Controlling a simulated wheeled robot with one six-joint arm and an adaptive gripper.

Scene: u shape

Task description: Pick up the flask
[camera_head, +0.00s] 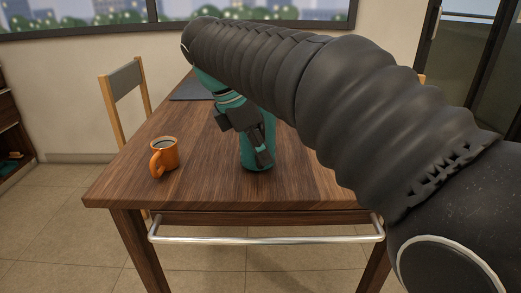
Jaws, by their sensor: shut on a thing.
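The flask (257,157) is teal and stands upright on the wooden table, right of the mug and close to the table's front edge. My gripper (263,155) is shut on the flask, with one dark finger showing across its front side. The far finger is hidden behind the flask. My dark ribbed arm reaches in from the right and covers the upper right of the view, hiding part of the flask's top. The flask's base appears to be at the tabletop; I cannot tell whether there is a small gap.
An orange mug (164,156) with dark contents stands left of the flask on the wooden table (205,183). A dark flat item (190,91) lies farther back. A chair (126,90) stands at the left side. A metal rail (265,239) runs along the table's front.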

